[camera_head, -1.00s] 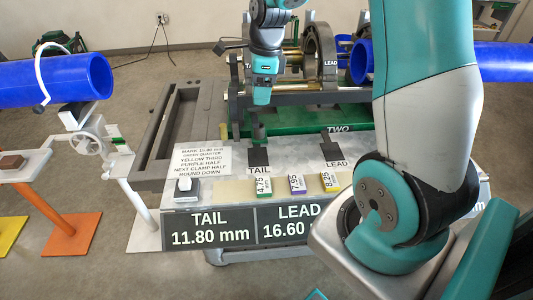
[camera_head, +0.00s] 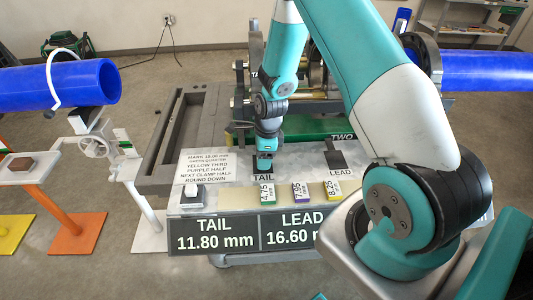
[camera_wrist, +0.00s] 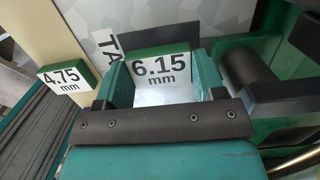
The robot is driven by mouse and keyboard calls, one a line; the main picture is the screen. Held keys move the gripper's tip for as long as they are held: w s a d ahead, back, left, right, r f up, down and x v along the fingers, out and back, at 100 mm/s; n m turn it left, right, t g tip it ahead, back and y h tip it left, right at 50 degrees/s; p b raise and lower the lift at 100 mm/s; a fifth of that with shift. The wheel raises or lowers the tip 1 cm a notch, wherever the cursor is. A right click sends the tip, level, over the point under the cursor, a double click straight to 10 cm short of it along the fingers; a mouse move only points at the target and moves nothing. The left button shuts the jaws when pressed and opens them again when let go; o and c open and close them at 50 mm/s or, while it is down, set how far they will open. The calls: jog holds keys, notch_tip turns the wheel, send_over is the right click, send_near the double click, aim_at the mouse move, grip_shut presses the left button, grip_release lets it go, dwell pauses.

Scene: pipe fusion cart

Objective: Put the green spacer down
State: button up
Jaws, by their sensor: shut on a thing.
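My gripper (camera_head: 264,164) points down at the dark TAIL pad (camera_head: 262,171) on the cart's front shelf. In the wrist view my gripper (camera_wrist: 160,84) is shut on a green spacer (camera_wrist: 158,52) with a white 6.15 mm label, held between its two teal fingers. The dark pad (camera_wrist: 160,36) shows just behind this spacer. I cannot tell whether the spacer touches the pad. Another green spacer, marked 4.75 (camera_head: 267,193), stands on the beige strip in front; it also shows in the wrist view (camera_wrist: 68,83).
A purple 7.95 spacer (camera_head: 298,192) and a yellow 8.25 spacer (camera_head: 332,190) stand right of the 4.75 one. The LEAD pad (camera_head: 336,160) is bare.

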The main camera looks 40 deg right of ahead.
jog(key=shift+f, duration=0.45)
jog(key=shift+f, duration=0.15)
jog(key=o, duration=0.6)
